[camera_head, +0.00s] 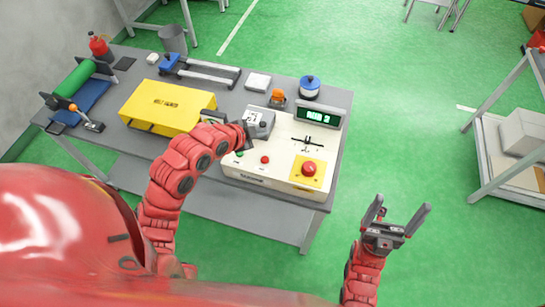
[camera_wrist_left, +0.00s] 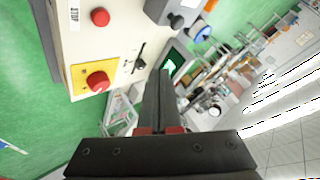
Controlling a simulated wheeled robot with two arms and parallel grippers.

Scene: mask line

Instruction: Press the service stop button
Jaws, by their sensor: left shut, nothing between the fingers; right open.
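The white control box (camera_head: 275,180) stands at the right end of the bench. Its top has a small green button (camera_head: 239,154), a small red button (camera_head: 265,160) and a large red mushroom button (camera_head: 309,168) on a yellow plate (camera_head: 300,179). In the left wrist view the small red button (camera_wrist_left: 100,17) is beside a STOP label (camera_wrist_left: 74,14), and the mushroom button (camera_wrist_left: 98,82) shows lower left. My left gripper (camera_head: 247,138) is shut and empty, above the box's left part, apart from both red buttons. My right gripper (camera_head: 398,217) is open and empty, off the bench's right side.
A yellow case (camera_head: 165,106) lies left of my left arm.

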